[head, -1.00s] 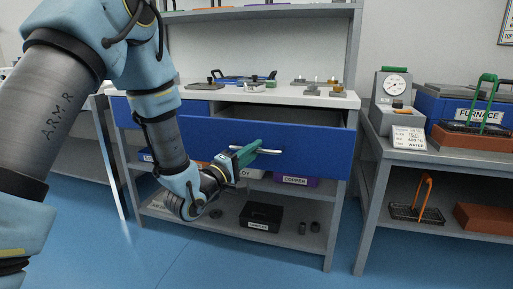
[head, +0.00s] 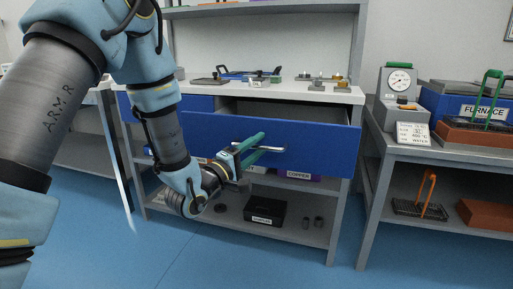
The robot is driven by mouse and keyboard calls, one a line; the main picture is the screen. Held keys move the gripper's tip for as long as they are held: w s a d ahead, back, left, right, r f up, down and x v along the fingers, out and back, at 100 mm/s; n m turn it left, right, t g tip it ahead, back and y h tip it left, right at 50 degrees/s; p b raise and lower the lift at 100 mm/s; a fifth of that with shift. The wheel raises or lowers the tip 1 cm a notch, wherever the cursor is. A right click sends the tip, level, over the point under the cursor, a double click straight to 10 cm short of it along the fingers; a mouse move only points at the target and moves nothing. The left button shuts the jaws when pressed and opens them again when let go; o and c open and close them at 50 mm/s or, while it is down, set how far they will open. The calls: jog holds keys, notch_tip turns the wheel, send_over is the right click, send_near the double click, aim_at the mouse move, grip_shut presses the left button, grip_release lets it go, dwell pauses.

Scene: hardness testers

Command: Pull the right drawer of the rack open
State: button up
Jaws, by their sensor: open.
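The rack (head: 345,95) is a grey workbench with a blue right drawer (head: 320,148). The right drawer stands pulled out, with its dark inside showing behind the front panel. The handle appears to lie between or just at the fingertips; exact contact cannot be told. The left drawer (head: 198,103) is shut and partly hidden by my arm.
Lower shelves hold a black box (head: 262,217) and labelled bins. A second bench (head: 400,152) with a dial tester (head: 399,84) and furnace stands close at right. Blue floor is open in front.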

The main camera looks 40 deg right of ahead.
jog(key=v, duration=1)
jog(key=shift+a+f, duration=0.2)
jog(key=shift+a, duration=0.2)
